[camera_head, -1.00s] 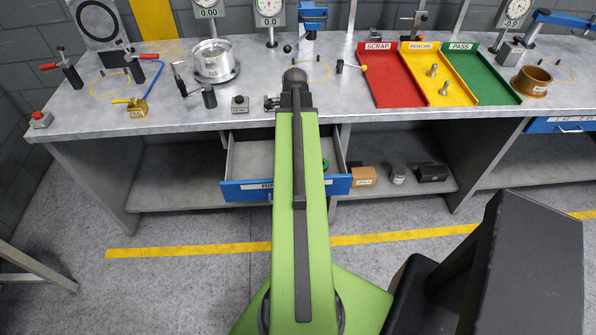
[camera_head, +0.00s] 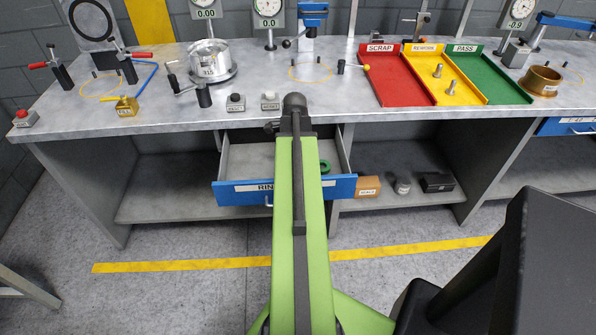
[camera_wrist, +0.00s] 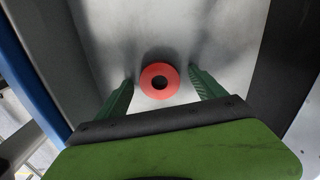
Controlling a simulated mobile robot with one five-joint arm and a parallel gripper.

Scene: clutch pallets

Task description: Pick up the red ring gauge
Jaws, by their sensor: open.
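The red ring gauge (camera_wrist: 160,68) shows in the wrist view as a flat red ring with a dark centre hole, lying on the grey floor of the open drawer (camera_wrist: 90,28). My gripper (camera_wrist: 160,80) is open, with one green finger on each side of the ring and a gap on both sides. I cannot tell how far the fingertips are above the drawer floor. In the head view, my arm hides the red ring, while the blue-fronted drawer (camera_head: 236,194) stands open under the bench.
The bench (camera_head: 150,124) overhangs the drawer's back. A cardboard box (camera_head: 368,187) stands on the shelf to the right. The drawer's walls are close around my gripper.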

